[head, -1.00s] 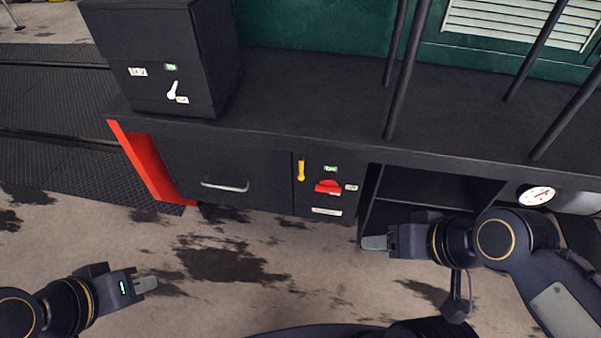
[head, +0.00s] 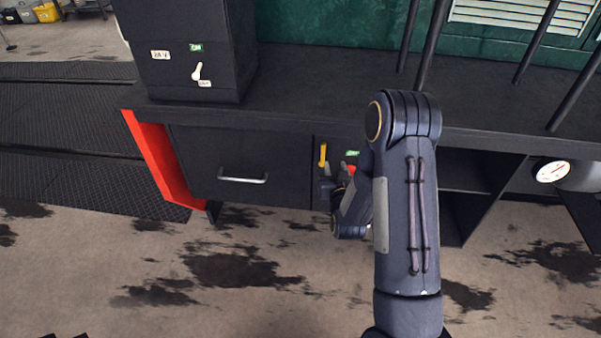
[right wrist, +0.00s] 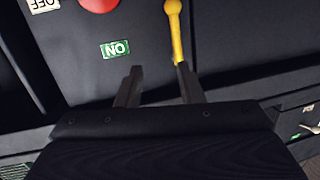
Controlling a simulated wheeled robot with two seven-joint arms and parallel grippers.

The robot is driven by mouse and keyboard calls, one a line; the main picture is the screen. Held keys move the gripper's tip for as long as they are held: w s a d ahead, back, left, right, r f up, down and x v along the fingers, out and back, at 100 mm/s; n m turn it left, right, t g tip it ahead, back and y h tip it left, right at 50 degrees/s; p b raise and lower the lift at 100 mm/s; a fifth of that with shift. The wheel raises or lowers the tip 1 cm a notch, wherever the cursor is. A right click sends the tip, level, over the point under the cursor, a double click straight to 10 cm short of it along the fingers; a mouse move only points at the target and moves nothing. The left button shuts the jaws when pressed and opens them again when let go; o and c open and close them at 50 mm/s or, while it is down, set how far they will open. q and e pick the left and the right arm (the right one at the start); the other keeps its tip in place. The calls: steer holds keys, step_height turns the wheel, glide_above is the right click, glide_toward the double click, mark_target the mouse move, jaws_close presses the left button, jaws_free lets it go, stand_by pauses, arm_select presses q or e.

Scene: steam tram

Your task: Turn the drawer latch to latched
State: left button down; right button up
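The drawer latch, a yellow lever (head: 323,154), sits on the black panel right of the drawer (head: 243,170). It stands about upright, and its lower end is hidden by my right gripper in the head view. In the right wrist view, which is upside down, the yellow lever (right wrist: 176,32) has its rounded end at the top edge. My right gripper (right wrist: 159,68) is open there. One finger overlaps the lever's narrow end; I cannot tell whether they touch. The other finger is apart, beneath the green ON label. Of my left gripper only dark slivers show at the bottom left edge.
A red switch (head: 350,169) with a green ON label (head: 352,153) is close right of the latch; the red part also shows in the right wrist view (right wrist: 99,4). The drawer handle (head: 243,179) is to the left. A black box (head: 187,60) stands on the counter.

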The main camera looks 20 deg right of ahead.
mark_target(323, 157)
steer(key=shift+n+t, duration=0.5)
steer(key=shift+t, duration=0.2)
steer(key=w+f, duration=0.1)
steer(key=w, duration=0.1)
steer(key=w+f, duration=0.1)
steer(key=w, duration=0.1)
steer(key=w+f, duration=0.1)
steer(key=w, duration=0.2)
steer(key=shift+c, duration=0.2)
jaws_close()
